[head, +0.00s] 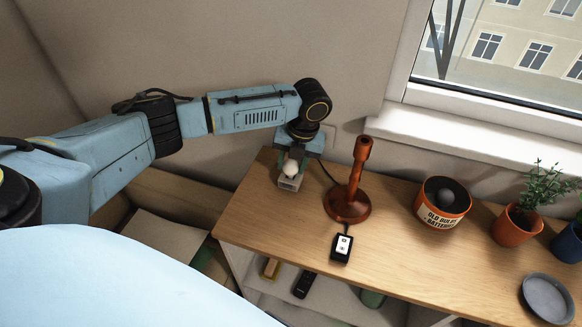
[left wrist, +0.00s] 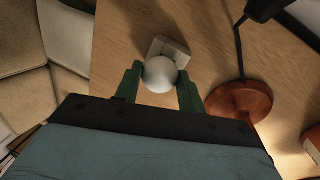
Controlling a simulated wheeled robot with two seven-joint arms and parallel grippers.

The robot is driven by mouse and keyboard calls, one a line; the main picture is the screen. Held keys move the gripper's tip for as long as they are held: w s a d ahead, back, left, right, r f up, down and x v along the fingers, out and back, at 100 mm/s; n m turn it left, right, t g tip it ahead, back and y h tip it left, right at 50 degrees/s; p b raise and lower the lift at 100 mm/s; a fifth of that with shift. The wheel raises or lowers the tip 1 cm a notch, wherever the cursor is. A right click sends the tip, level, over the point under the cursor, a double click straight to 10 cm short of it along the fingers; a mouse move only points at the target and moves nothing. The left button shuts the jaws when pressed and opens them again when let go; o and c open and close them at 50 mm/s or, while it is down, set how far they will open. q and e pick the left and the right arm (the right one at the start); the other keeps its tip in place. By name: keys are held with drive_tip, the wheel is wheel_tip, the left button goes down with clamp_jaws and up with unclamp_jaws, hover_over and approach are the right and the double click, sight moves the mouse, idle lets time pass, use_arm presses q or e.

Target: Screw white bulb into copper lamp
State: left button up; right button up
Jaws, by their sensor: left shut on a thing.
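The white bulb (head: 291,167) is between the fingers of my left gripper (head: 291,169), over the left end of the wooden sideboard. In the left wrist view the bulb (left wrist: 159,74) sits between the two green fingers of the left gripper (left wrist: 158,86), which is shut on it. A small pale holder (head: 289,183) is right at the bulb; I cannot tell whether the bulb still touches it. The copper lamp (head: 350,190) stands upright to the right, its socket end at the top. Its base (left wrist: 238,100) shows in the left wrist view. My right gripper is not in view.
A black switch box (head: 341,248) lies in front of the lamp, joined by a cord. An orange pot labelled for old bulbs and batteries (head: 441,206), a potted plant (head: 513,226) and a grey dish (head: 548,298) stand further right. The wall and window sill (head: 470,129) bound the back.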

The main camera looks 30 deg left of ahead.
sight(292, 162)
use_arm(q)
wheel_tip(292, 162, up, 10)
drive_tip(key=shift+p, duration=0.35)
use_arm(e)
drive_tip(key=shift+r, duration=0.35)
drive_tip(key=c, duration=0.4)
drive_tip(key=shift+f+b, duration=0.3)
use_arm(q)
drive_tip(key=s+d+n+h+b, duration=0.1)
drive_tip(key=s+d+n+h, duration=0.1)
drive_tip(key=n, duration=1.3)
drive_tip(key=s+d+r+n+t+h, duration=0.1)
drive_tip(key=d+n, duration=0.6)
drive_tip(key=n, duration=0.9)
drive_tip(key=s+h, duration=0.1)
drive_tip(key=s, duration=0.1)
drive_tip(key=shift+s+b, duration=0.4)
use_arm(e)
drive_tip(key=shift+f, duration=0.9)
